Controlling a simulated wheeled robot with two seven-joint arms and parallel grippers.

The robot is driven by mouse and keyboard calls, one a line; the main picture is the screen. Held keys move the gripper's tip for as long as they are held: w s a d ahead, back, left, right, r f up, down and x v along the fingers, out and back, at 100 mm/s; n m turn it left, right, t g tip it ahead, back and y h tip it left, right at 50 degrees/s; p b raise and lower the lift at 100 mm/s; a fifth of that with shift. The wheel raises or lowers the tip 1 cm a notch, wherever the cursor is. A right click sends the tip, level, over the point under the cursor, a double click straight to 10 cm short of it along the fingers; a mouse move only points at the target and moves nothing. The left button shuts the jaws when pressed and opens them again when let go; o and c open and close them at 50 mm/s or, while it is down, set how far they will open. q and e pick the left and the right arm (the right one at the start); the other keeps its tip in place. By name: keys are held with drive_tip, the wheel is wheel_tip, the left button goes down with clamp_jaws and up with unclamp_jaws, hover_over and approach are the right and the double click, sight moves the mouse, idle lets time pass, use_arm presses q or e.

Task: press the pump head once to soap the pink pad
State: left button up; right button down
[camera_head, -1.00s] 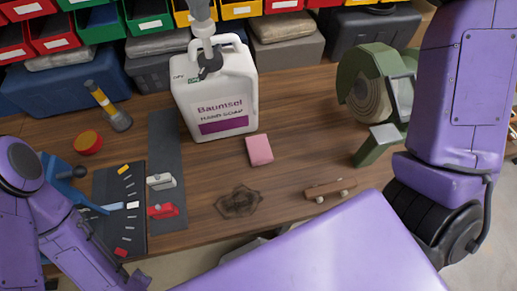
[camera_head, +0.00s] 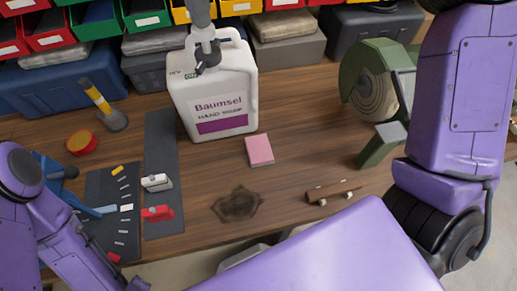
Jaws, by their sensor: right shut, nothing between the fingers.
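The white soap jug (camera_head: 217,95), labelled Baumsel Hand Soap, stands upright at the back of the workbench. My right gripper (camera_head: 202,22) shows as a grey shape coming down from the top edge. It is shut and appears to touch the pump head from above; the exact contact is too small to tell. The pink pad (camera_head: 259,150) lies flat on the bench, right of and in front of the jug. No soap can be made out on it. My left gripper is out of view.
A green grinder-like machine (camera_head: 368,85) stands at the right. A dark panel with switches (camera_head: 112,205), a red-and-yellow round piece (camera_head: 81,143) and a yellow-grey tool (camera_head: 103,104) lie left. A small wooden piece (camera_head: 332,191) and dark stain (camera_head: 238,204) lie in front. Bins line the back.

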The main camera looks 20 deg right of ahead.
drive_tip(key=shift+r+p, duration=1.5)
drive_tip(key=shift+r, duration=0.4)
drive_tip(key=shift+r, duration=0.1)
wheel_tip(320, 180, up, 6)
drive_tip(key=p, duration=0.4)
drive_tip(key=shift+p, duration=0.35)
